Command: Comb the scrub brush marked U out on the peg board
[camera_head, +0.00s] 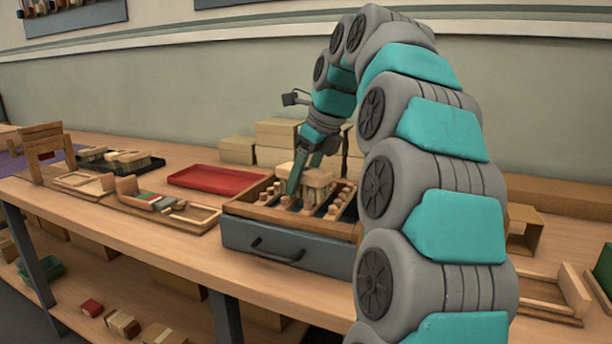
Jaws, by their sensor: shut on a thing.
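My gripper (305,172) reaches down over a wooden box with rows of upright pegs, which looks like the peg board (318,228). My gripper is shut on a pale wooden scrub brush (319,177) with its bristles downward. The brush is over the middle of the pegs. I cannot tell whether the bristles are between the pegs or just above them. No letter U can be read on it at this size. My gripper hides part of the brush and of the pegs behind it.
A red tray (218,180) lies empty to the left. A black tray (150,165) farther left holds several brushes. Wooden frames (185,216) lie at the bench's front left. Cardboard boxes (238,150) stand behind the peg board. A grey drawer (265,246) is below it.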

